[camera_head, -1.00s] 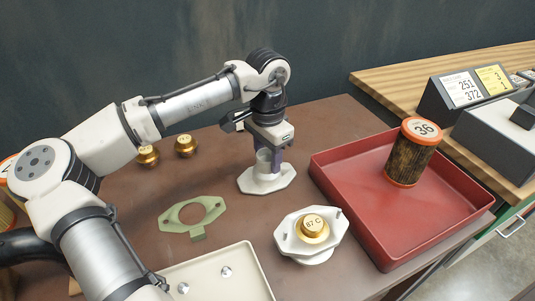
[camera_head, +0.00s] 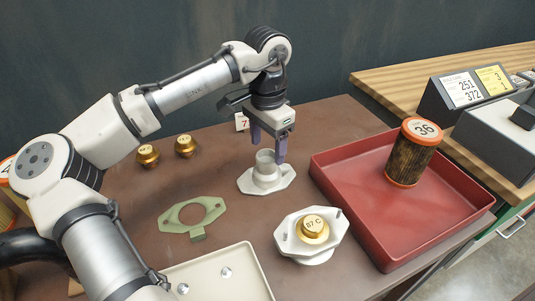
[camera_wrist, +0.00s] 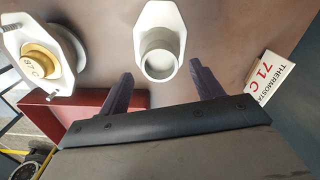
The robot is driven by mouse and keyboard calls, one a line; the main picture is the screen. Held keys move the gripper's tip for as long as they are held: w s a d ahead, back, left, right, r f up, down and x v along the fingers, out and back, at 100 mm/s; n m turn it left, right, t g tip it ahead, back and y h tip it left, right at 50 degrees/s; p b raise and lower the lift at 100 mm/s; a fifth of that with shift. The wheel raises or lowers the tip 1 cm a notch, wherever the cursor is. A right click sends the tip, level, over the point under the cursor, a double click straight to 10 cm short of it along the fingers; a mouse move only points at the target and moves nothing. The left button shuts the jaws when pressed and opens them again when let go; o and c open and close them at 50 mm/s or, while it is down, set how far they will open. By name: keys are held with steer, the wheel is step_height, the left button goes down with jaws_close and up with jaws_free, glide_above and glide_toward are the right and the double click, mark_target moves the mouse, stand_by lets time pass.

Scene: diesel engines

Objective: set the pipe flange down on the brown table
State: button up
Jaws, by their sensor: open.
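The pipe flange, a white oval plate with a short round neck (camera_head: 265,177), stands neck up on the brown table (camera_head: 225,225). It also shows in the wrist view (camera_wrist: 160,42), between and beyond my fingers. My gripper (camera_head: 268,148) is open above and around the top of the neck, with purple fingers spread apart. In the wrist view my gripper (camera_wrist: 160,85) has nothing between its fingers. A second white housing (camera_head: 290,240) holding a gold thermostat (camera_head: 312,228) sits on the table in front.
A red tray (camera_head: 352,232) with an orange filter (camera_head: 413,150) is at the right. A green gasket (camera_head: 172,218), a cream tray (camera_head: 215,282) and two gold thermostats (camera_head: 148,155) lie left.

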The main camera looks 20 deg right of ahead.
step_height(320, 180, up, 8)
steer(key=shift+r, duration=0.2)
stand_by(0.3)
